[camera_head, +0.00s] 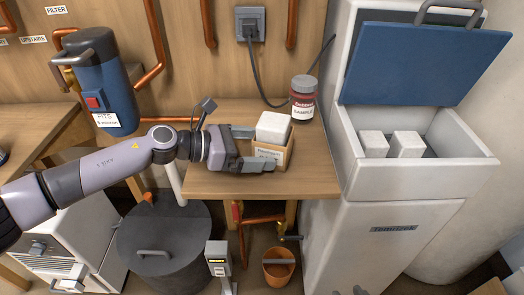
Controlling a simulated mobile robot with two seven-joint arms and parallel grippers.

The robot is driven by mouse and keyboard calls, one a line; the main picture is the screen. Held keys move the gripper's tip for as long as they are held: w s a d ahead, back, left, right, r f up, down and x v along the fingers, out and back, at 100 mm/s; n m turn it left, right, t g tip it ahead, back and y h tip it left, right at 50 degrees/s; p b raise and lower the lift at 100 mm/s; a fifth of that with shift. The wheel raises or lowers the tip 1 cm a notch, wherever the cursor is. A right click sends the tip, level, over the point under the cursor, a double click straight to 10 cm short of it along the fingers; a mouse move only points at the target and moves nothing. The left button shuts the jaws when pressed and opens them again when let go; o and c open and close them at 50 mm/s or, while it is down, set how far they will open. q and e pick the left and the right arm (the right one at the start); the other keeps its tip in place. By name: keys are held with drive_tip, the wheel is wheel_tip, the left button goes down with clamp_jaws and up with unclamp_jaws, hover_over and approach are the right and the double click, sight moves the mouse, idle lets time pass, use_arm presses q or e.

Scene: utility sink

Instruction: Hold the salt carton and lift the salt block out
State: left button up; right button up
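The salt carton (285,155) is a small open tan box with a printed label, standing upright on the wooden table. The white salt block (273,127) sits in it and sticks out above its rim. My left gripper (262,149) reaches in from the left, low at the carton. One finger lies across the carton's front face and the other goes toward its back side, so the fingers straddle it. I cannot tell whether both fingers press on it. My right gripper is out of view.
The table (225,187) is bare in front of the carton.

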use_arm(q)
drive_tip(key=shift+d+f, duration=0.1)
drive_tip(key=shift+d, duration=0.2)
drive_tip(key=shift+c, duration=0.5)
drive_tip(key=shift+c, duration=1.1)
drive_tip(key=shift+w, duration=0.1)
